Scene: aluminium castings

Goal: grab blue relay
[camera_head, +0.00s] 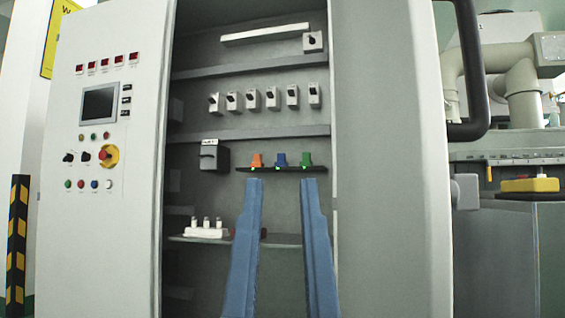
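The blue relay (280,159) stands on a narrow dark rail inside the open cabinet, between an orange relay (256,160) on its left and a green relay (306,160) on its right. My gripper (281,182) shows as two long blue fingers reaching up from the bottom of the view. The fingers are apart with nothing between them. Their tips appear just below the rail, one on each side of the blue relay's position. I cannot tell how far the tips are from the relay in depth.
The cabinet's left door (105,160) carries a screen and buttons. Inside, a row of switches (252,100) sits above, a black box (214,157) left of the rail, and a lower shelf (276,240) holds white parts (206,230). A right panel (385,160) borders the opening.

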